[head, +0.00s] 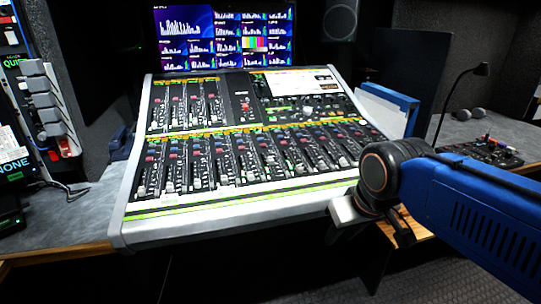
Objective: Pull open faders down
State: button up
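The mixing console (205,217) is a wide, light-framed desk that slopes toward me. A long lower bank of faders (235,160) runs across it, and a smaller upper bank (188,104) sits at the upper left. Pale caps show along the lower bank, several near the front ends of their slots; individual positions are too small to tell surely. My blue arm reaches in from the right. My gripper (352,214) is by the console's front right edge, right of most faders. Its fingers are dark and partly hidden by the wrist, so its opening is unclear.
A wide monitor (224,38) with level displays stands behind the console. A blue-edged folder or panel (390,108) stands at its right. A desk lamp (462,90) and a small control box (485,151) are on the right counter. A grey-knobbed panel (47,105) stands at left.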

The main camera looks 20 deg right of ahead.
jog(key=w+a+r+g, duration=0.2)
jog(key=w+a+r, duration=0.1)
jog(key=w+r, duration=1.1)
jog(key=g, duration=0.2)
send_near(270, 158)
jog(key=f, duration=0.8)
jog(key=shift+w, duration=0.2)
grip_shut()
